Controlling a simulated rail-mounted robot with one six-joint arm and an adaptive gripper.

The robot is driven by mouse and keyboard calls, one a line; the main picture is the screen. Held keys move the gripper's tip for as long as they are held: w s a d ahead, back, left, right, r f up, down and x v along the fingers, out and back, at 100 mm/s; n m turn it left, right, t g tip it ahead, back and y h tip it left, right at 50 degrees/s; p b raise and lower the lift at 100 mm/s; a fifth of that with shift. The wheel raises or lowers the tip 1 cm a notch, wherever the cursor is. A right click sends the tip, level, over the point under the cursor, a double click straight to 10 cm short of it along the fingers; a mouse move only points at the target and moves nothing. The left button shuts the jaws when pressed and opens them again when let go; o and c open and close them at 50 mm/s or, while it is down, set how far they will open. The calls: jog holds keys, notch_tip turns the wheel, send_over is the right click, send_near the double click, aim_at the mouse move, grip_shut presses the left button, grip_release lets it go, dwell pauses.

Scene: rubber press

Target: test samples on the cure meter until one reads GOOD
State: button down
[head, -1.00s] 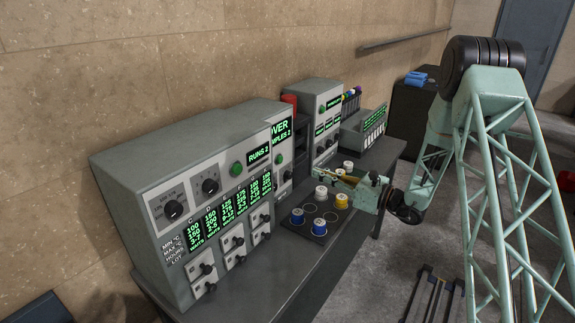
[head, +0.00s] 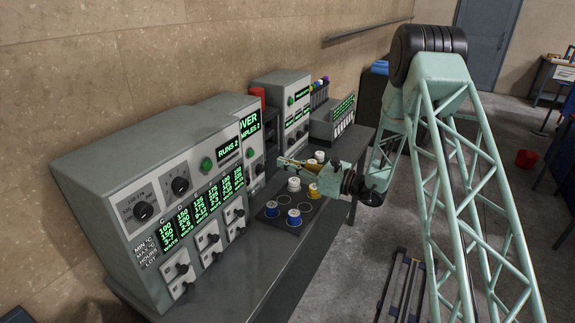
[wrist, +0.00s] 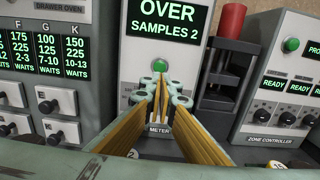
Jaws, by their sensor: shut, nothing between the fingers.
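The cure meter (head: 248,127) is the grey box with a green display reading OVER and SAMPLES 2. The same meter (wrist: 121,66) fills the middle of the wrist view, with a green button (wrist: 160,65) below its display. My gripper (wrist: 162,84) is shut and empty, its tips in front of the meter, just below the button in the picture; contact cannot be told. In the head view my gripper (head: 281,160) is above the bench. Samples stand on a dark tray (head: 282,222): blue ones (head: 272,208), a white one (head: 294,184) and a yellow one (head: 313,190).
The drawer oven (head: 150,205) stands left of the meter and reads RUNS 2, with several slots marked WAITS. A dark press (wrist: 230,75) with a red cylinder (wrist: 231,19) stands right of the meter. Beyond it is the zone controller (wrist: 288,95), with READY displays.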

aim_at(252, 154)
jog(key=x, duration=1.1)
jog(key=shift+r+p, duration=0.1)
jog(key=shift+p, duration=0.25)
jog(key=shift+w, duration=0.1)
jog(key=shift+a, duration=0.15)
jog(key=shift+w+a+b, duration=0.35)
jog(key=shift+a+b, duration=0.25)
jog(key=shift+a, duration=0.1)
jog(key=shift+w, duration=0.1)
jog(key=b+v, duration=0.1)
jog(key=v, duration=1.3)
